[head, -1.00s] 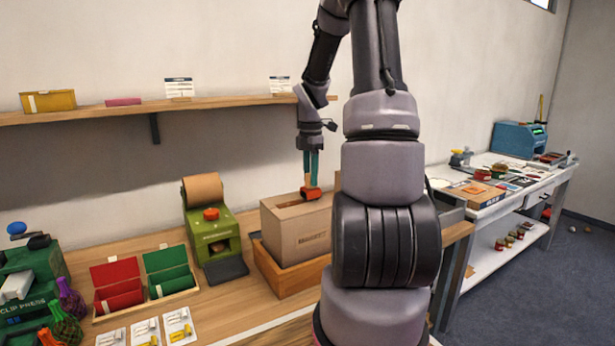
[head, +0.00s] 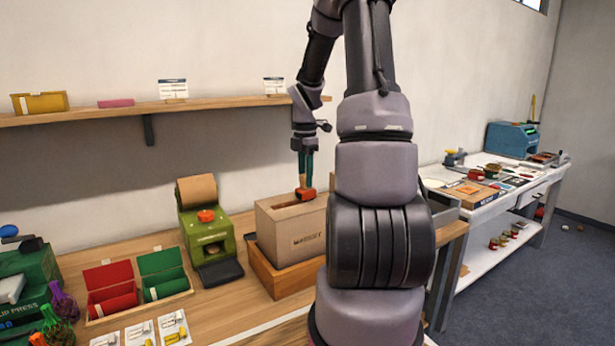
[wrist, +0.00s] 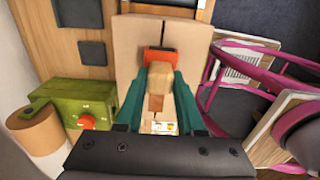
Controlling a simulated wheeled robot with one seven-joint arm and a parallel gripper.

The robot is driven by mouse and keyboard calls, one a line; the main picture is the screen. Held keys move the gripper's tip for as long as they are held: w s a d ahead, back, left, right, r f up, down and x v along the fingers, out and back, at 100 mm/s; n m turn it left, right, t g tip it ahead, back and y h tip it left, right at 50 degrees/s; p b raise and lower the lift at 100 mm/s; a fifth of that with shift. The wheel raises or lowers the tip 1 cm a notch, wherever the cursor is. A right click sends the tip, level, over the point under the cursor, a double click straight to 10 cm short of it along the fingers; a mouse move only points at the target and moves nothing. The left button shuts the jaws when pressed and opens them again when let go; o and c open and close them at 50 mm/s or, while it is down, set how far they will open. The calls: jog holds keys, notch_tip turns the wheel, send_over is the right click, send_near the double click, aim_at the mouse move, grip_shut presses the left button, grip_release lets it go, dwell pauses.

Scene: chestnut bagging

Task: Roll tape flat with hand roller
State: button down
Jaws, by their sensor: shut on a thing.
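My gripper (head: 305,172) is shut on the hand roller, with green fingers on either side of its wooden handle (wrist: 158,72). The orange-red roller head (head: 305,193) is down at the top of the cardboard box and looks in contact, though the exact contact is hard to tell. The box (head: 287,240) is closed and stands upright in a wooden tray (head: 277,281). In the wrist view the orange roller head (wrist: 159,52) lies over the box flaps (wrist: 135,45). A brown strip, possibly tape, shows between the fingers; its flatness cannot be told.
A green tape dispenser (head: 210,238) stands left of the box, with red and green bins (head: 110,287) further left. A shelf (head: 130,114) runs along the wall behind. A white side table (head: 490,200) stands at the right.

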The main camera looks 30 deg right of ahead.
jog(key=shift+a, duration=0.75)
jog(key=shift+s+a, duration=0.1)
jog(key=shift+a, duration=1.65)
notch_tip(320, 180, up, 7)
dwell(0.7)
